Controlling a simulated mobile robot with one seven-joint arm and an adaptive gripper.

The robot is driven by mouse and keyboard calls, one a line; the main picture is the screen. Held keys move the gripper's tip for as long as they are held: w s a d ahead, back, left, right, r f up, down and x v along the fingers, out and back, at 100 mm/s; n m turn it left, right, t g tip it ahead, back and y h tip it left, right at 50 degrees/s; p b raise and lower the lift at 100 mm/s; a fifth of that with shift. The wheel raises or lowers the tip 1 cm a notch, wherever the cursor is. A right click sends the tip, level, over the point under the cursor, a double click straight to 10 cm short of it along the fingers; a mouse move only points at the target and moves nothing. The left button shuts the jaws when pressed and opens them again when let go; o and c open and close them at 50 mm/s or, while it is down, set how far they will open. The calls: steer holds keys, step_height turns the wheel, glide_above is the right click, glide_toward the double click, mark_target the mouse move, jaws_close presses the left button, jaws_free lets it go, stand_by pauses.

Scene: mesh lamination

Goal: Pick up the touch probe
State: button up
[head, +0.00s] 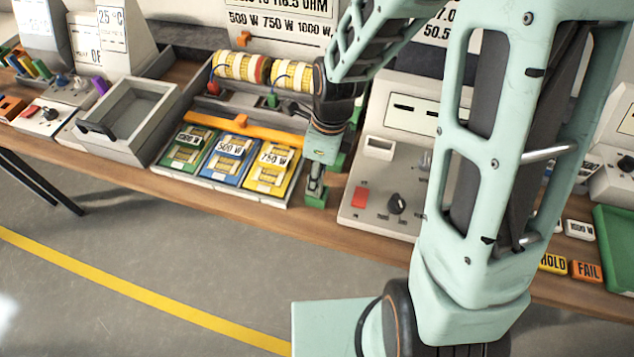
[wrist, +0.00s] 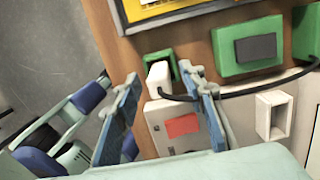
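The likely touch probe (wrist: 158,76) is a small white block with a black cable, standing beside or in a green holder (wrist: 178,64) in the wrist view. My gripper (wrist: 163,84) is open, its two blue fingers apart. The white block shows between the fingertips in the picture; I cannot tell whether they touch it. In the head view my gripper (head: 316,180) points down at the bench between the coloured cards and the grey instrument. My gripper hides the probe there; a bit of green (head: 315,201) shows below it.
The grey instrument (head: 365,205) with a red button and black knob stands close on the right. Green, blue and yellow cards (head: 269,172) lie left. A green block with a dark pad (wrist: 252,50) sits nearby. The black cable (wrist: 240,94) runs right.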

steer(key=shift+f, duration=0.2)
jaws_close()
steer(key=shift+r, duration=0.15)
